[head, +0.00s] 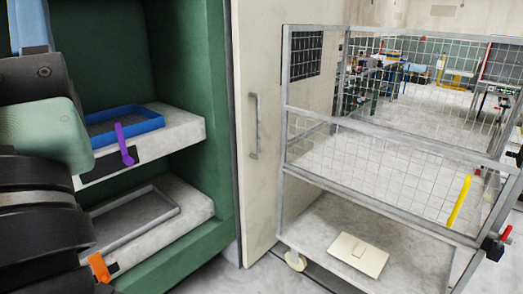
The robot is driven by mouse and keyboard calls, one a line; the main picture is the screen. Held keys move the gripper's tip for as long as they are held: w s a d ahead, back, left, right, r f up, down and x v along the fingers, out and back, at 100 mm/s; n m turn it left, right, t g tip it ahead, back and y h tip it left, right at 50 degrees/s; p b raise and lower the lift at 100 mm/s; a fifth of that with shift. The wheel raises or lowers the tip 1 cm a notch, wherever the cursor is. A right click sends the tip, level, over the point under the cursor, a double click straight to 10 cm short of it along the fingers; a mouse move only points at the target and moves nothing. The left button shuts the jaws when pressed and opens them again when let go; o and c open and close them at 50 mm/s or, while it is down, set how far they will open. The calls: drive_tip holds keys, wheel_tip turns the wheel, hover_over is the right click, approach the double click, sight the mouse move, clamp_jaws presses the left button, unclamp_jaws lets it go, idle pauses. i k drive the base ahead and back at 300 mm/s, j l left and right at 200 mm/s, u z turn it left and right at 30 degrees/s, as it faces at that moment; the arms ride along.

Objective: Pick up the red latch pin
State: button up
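A small red pin (506,234) sticks out of a black latch block (493,248) at the lower right corner of the wire-mesh cage cart (376,132). It is small in the picture, near the right edge. Dark and pale green links of my own arm fill the left edge. My gripper's fingertips do not show, so I cannot tell how it stands relative to the pin.
The cart has a yellow bar (459,201) and a pale plate (358,254) on its floor. A green press (194,60) stands left, with a blue tray (124,123), purple lever (124,145) and orange lever (99,267). A cream door (262,195) stands between.

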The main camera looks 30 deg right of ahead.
sight(509, 228)
drive_tip(key=z, duration=0.5)
drive_tip(key=l+z, duration=0.1)
drive_tip(key=z, duration=1.9)
drive_tip(key=i, duration=0.05)
